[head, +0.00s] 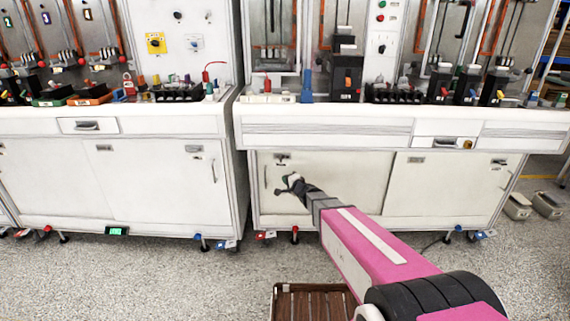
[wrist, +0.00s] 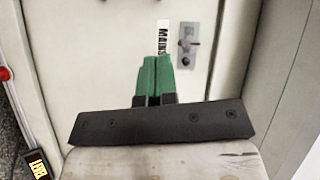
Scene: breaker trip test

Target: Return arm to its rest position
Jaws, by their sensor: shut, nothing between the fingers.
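My arm stretches forward and left from the lower right of the head view, pink with grey and black links. My gripper (head: 284,183) is at its far end, in front of the lower door of the right white cabinet (head: 345,172). In the wrist view my gripper (wrist: 155,62) shows two green fingers side by side, shut with nothing between them. Beyond the fingertips are a cabinet door (wrist: 90,55) with a "MAINS" label (wrist: 163,38) and a metal handle plate with a lock (wrist: 188,46). I cannot tell whether the fingers touch the door.
A benchtop with breakers, including a large black breaker (head: 346,80), runs above the cabinets. A left cabinet (head: 130,185) stands beside the right one. A brown slatted crate (head: 300,290) is on the floor below my arm. Speckled floor lies open at left.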

